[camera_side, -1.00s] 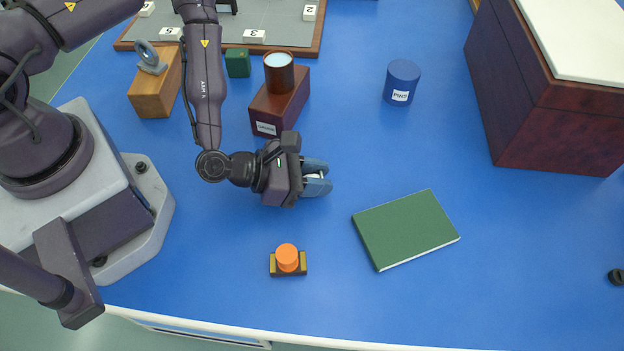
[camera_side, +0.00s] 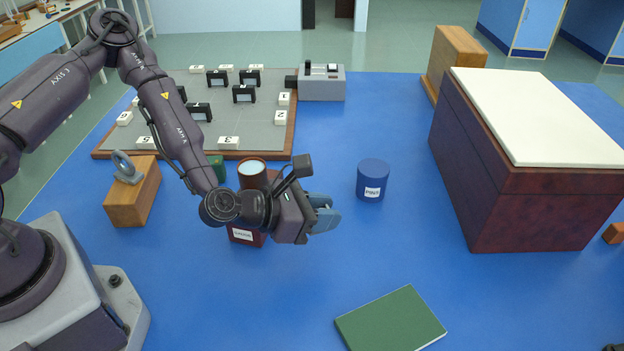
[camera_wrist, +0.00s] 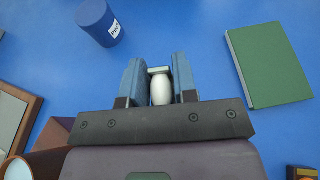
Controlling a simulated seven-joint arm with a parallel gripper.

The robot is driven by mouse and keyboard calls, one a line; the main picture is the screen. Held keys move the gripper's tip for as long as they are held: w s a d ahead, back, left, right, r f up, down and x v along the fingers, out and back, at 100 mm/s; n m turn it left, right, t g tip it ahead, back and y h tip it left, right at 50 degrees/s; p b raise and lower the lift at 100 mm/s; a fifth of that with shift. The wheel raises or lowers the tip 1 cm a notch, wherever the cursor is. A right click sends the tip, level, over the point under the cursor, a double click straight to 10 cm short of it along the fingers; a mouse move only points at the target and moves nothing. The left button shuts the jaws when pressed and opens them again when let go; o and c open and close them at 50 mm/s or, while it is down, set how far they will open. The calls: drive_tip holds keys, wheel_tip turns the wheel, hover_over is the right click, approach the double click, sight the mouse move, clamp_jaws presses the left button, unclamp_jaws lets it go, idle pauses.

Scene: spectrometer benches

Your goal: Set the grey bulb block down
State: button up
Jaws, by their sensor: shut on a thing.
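My gripper (camera_side: 326,215) is in the side view, right of the dark red box and in front of the blue can, seemingly above the blue table. In the wrist view its two blue fingers (camera_wrist: 158,82) are closed around a pale, bulb-shaped piece (camera_wrist: 161,92) with a flat greyish end, which I take to be the grey bulb block. Its lower part is hidden by the gripper body. In the side view the fingers hide the held piece. Blue table shows beyond the fingertips in the wrist view.
A blue labelled can (camera_side: 373,180), a green book (camera_side: 390,320) and a dark red box (camera_side: 245,236) with a brown cup (camera_side: 252,174) stand nearby. A grey board (camera_side: 240,133) with numbered tags and black holders lies at the back.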

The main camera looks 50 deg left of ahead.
drive_tip(key=w+a+n+t+y, duration=0.1)
drive_tip(key=w+a+n+y, duration=0.2)
drive_tip(key=w+a, duration=0.75)
drive_tip(key=n+y, duration=0.2)
hover_over(320, 158)
wheel_tip(320, 158, down, 4)
drive_tip(key=shift+f, duration=2.2)
drive_tip(key=shift+f, duration=0.15)
drive_tip(key=o, duration=0.9)
